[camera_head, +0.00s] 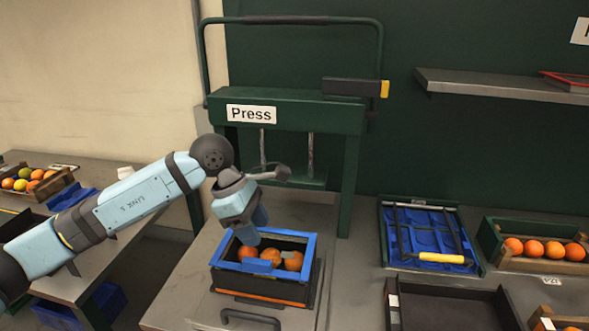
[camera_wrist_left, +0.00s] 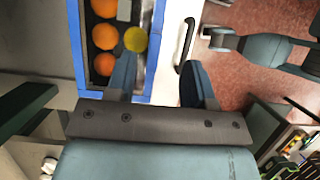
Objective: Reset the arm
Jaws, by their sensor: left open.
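My left arm reaches in from the left in the head view, and its gripper (camera_head: 253,238) points down over the blue-rimmed crate (camera_head: 228,264). The crate stands on the metal table in front of the green press (camera_head: 300,108). Oranges (camera_head: 270,257) lie in the crate. In the left wrist view the fingers of the left gripper (camera_wrist_left: 160,82) are spread apart with nothing between them. One finger overlaps the crate's edge in that view; I cannot tell whether it touches. The wrist view also shows a yellow fruit (camera_wrist_left: 136,39) beside the oranges.
A blue tray (camera_head: 402,236) with a yellow-handled tool and a crate of oranges (camera_head: 487,236) stand at the right. A dark empty tray (camera_head: 450,308) is at the front right. A table with a fruit crate (camera_head: 58,181) is at the left. A handle (camera_head: 250,319) is in front.

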